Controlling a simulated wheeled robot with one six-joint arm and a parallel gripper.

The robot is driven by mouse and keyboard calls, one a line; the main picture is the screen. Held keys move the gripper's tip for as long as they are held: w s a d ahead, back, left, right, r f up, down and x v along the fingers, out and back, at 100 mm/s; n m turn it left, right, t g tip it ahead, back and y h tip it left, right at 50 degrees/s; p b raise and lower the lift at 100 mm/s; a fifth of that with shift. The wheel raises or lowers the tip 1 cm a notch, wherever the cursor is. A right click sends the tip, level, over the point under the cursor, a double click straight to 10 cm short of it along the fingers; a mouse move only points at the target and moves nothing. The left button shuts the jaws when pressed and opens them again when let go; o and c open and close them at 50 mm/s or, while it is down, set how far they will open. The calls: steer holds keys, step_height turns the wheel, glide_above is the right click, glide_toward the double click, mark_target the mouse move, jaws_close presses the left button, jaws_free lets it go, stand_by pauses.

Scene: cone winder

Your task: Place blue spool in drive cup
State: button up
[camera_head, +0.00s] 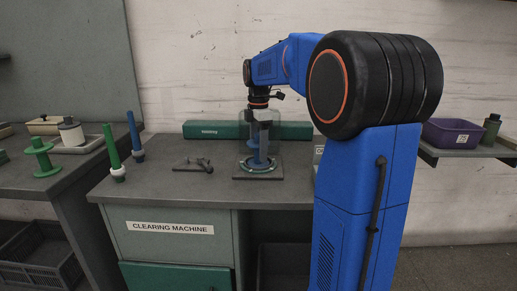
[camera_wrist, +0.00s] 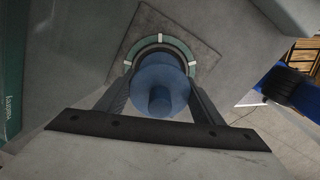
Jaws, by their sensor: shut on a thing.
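The blue spool (camera_wrist: 160,88) is between the two fingers of my gripper (camera_wrist: 160,98) in the wrist view. My gripper is shut on it. The drive cup (camera_wrist: 188,56) is a green ring with white marks on a grey square plate, right below the spool in that view. In the head view my gripper (camera_head: 261,128) points down over the drive cup (camera_head: 244,168), and the blue spool (camera_head: 258,164) shows at the ring. The spool looks upright. I cannot tell whether its bottom is seated in the cup or just above it.
The plate stands on the grey bench (camera_head: 160,195) marked "CLEARING MACHINE". A long green box (camera_head: 295,131) lies behind. A small dark tool (camera_head: 192,165) lies left of the plate. Green (camera_head: 112,150) and blue (camera_head: 134,135) upright pins stand further left. A purple bin (camera_head: 453,133) is on the right shelf.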

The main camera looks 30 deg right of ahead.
steer(key=shift+f, duration=0.1)
steer(key=o, duration=1.1)
step_height(320, 180, up, 12)
steer(key=shift+r, duration=0.15)
steer(key=s+a+f+m+t, duration=0.1)
steer(key=s+a+f+m, duration=0.4)
steer(key=s+f, duration=0.3)
steer(key=s+a+f+m+t, duration=0.2)
steer(key=s+a+f+m, duration=0.3)
steer(key=s+f, duration=0.3)
steer(key=s+a+f+m+t, duration=0.1)
steer(key=s+a+f+m, duration=0.4)
steer(key=s, duration=0.9)
step_height(320, 180, down, 3)
steer(key=shift+a+r+m+t, duration=0.1)
steer(key=shift+a+m+t, duration=0.2)
steer(key=shift+a+t, duration=0.1)
steer(key=shift+s, duration=0.1)
